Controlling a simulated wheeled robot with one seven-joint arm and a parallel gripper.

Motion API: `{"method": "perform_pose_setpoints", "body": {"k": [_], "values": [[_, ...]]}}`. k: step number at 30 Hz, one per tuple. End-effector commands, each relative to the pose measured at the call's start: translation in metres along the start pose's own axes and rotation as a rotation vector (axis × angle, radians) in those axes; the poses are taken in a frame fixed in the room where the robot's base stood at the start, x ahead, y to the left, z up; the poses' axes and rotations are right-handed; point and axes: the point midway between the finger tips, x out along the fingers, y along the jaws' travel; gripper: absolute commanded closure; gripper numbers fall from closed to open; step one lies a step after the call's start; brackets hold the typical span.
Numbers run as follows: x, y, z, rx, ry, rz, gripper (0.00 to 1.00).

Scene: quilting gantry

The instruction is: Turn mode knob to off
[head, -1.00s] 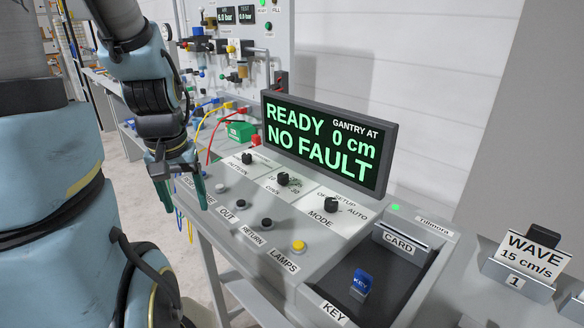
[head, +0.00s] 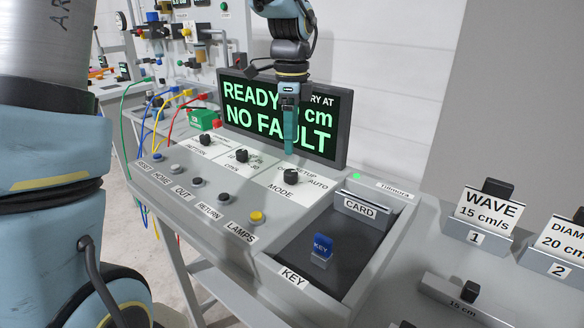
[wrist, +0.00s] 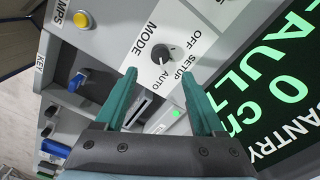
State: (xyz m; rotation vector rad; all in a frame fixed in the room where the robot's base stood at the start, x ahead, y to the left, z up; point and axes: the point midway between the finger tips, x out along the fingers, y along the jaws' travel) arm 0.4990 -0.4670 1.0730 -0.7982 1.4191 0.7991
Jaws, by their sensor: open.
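The black mode knob (head: 291,177) stands on the white MODE plate of the sloped console. In the wrist view the knob (wrist: 167,54) is ringed by OFF, SETUP and Auto; a small pale mark on it seems to face the Auto side, but is too small to be sure. My gripper (head: 289,151), with green fingers, hangs just above and behind the knob in the head view, in front of the display. In the wrist view my gripper (wrist: 159,73) is open and empty, its fingers apart, with the knob beyond the tips and between their lines.
The display (head: 330,135) reads READY and NO FAULT, close behind my gripper. Two more knobs, PATTERN (head: 206,139) and another (head: 241,155), sit left. A yellow LAMPS button (head: 257,217), a blue key (head: 322,246) and a card slot (head: 361,207) are nearby.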

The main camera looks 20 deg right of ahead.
Motion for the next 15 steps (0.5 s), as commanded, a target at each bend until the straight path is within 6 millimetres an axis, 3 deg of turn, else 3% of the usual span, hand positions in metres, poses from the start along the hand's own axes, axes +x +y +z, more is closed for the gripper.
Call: {"method": "perform_pose_setpoints", "body": {"k": [9, 15], "values": [[0.057, 0.002, 0.000, -0.002, 0.000, 0.005, 0.29], [0.077, 0.001, 0.000, -0.003, 0.000, 0.001, 0.29]]}}
